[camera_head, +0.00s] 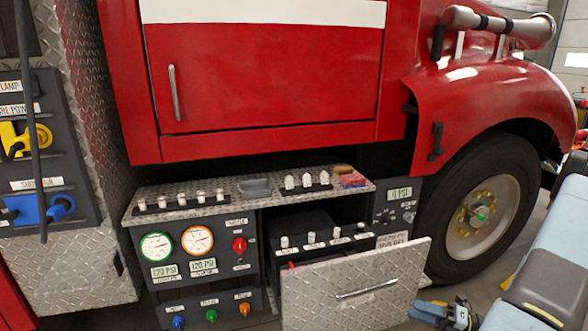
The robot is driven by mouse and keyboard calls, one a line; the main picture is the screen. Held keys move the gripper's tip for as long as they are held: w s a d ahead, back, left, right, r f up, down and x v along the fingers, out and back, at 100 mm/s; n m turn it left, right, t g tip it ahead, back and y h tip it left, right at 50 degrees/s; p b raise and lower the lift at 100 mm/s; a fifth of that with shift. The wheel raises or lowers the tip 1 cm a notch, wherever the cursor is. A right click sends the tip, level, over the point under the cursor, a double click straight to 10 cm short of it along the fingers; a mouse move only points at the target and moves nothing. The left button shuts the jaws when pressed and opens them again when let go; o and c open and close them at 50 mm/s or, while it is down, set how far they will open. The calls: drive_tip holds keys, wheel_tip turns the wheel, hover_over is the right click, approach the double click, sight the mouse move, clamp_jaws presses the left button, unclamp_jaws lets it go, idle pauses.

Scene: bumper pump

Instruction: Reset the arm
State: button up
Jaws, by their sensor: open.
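My gripper (447,314) is at the bottom right, beside the lower right corner of the open drawer front (355,287). Its jaws are small and partly cut off by the bottom edge of the picture. They look open, and I see nothing between them. My arm runs up along the right edge of the picture. I cannot tell whether the gripper touches the drawer front.
A red fire truck fills the view, with a closed door (265,75) and a large front wheel (485,215). A pump panel (198,255) with gauges and knobs is left of the drawer. A metal shelf (225,208) carries small fittings. Some floor shows beside the wheel.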

drive_tip(key=s+a+r+n+g+h, duration=0.1)
drive_tip(key=a+r+n+g+h, duration=0.4)
drive_tip(key=r+n, duration=0.6)
drive_tip(key=s+a+r+n+g+h, duration=0.1)
drive_tip(key=a+r+n+g+h, duration=0.4)
drive_tip(key=r+n, duration=0.6)
drive_tip(key=s+a+r+n+t+h, duration=0.2)
drive_tip(key=s+r+n+t+h, duration=0.1)
drive_tip(key=r+n, duration=0.5)
drive_tip(key=s+a+r+n+t+h, duration=0.2)
drive_tip(key=s+r+n+t+h, duration=0.2)
drive_tip(key=s+r+n, duration=0.2)
drive_tip(key=shift+s+a+r+n, duration=0.25)
drive_tip(key=shift+r+n, duration=0.95)
drive_tip(key=shift+r, duration=1.05)
